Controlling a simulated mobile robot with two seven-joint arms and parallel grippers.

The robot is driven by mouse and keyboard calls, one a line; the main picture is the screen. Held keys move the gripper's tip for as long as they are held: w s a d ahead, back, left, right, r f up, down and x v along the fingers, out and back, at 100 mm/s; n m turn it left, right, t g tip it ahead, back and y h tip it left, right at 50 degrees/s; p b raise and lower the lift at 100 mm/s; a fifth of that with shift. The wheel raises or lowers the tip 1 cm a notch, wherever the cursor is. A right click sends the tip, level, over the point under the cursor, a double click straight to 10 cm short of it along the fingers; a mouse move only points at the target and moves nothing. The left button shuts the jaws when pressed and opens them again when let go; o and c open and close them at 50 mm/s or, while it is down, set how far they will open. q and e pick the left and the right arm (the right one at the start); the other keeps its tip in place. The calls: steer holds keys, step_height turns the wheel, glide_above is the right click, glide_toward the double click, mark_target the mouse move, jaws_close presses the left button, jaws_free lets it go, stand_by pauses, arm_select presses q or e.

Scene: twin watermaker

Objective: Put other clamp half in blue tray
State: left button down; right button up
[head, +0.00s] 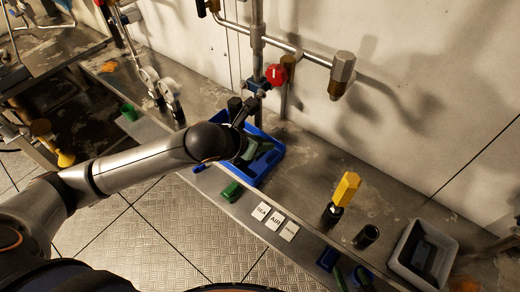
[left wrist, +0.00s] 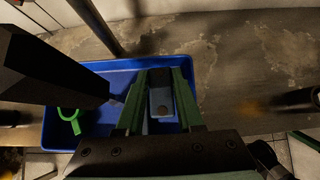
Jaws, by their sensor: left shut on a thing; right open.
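The blue tray (head: 272,173) stands on the metal bench below the pipes. It also fills the middle of the left wrist view (left wrist: 203,75). My left gripper (left wrist: 160,88) is over the tray, shut on a grey piece with a dark end and a round spot, likely the clamp half (left wrist: 161,103). In the head view my left gripper (head: 248,150) is mostly hidden by its own wrist. I cannot tell whether the held piece touches the tray floor. A green forked piece (left wrist: 69,121) lies in the tray's left part. My right gripper is not in view.
A green block (head: 230,191) sits by the tray on the front ledge. White label cards (head: 275,220), a yellow hexagonal piece (head: 346,188), a black cylinder (head: 366,237) and a grey bin (head: 398,262) stand to the right. A pipe with a red valve (head: 276,75) rises behind the tray.

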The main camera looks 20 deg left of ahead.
arm_select(q)
step_height(320, 180, down, 3)
steer(key=shift+r, duration=0.1)
arm_select(e)
steer(key=shift+w+a+f, duration=0.1)
steer(key=shift+w, duration=0.3)
arm_select(q)
steer(key=c, duration=0.8)
jaws_free()
steer(key=shift+f, duration=0.2)
steer(key=shift+c, duration=0.2)
arm_select(e)
steer(key=shift+s+f, duration=0.1)
steer(key=shift+s, duration=0.05)
arm_select(q)
steer(key=shift+r, duration=0.25)
steer(key=p+v, duration=0.1)
steer(key=v, duration=1.1)
steer(key=shift+p, duration=0.35)
arm_select(e)
steer(key=shift+s+d+r, duration=0.4)
steer(key=shift+d+r, duration=0.05)
steer(key=shift+d, duration=0.25)
arm_select(q)
steer(key=shift+a+f, duration=0.1)
arm_select(e)
steer(key=shift+a, duration=0.1)
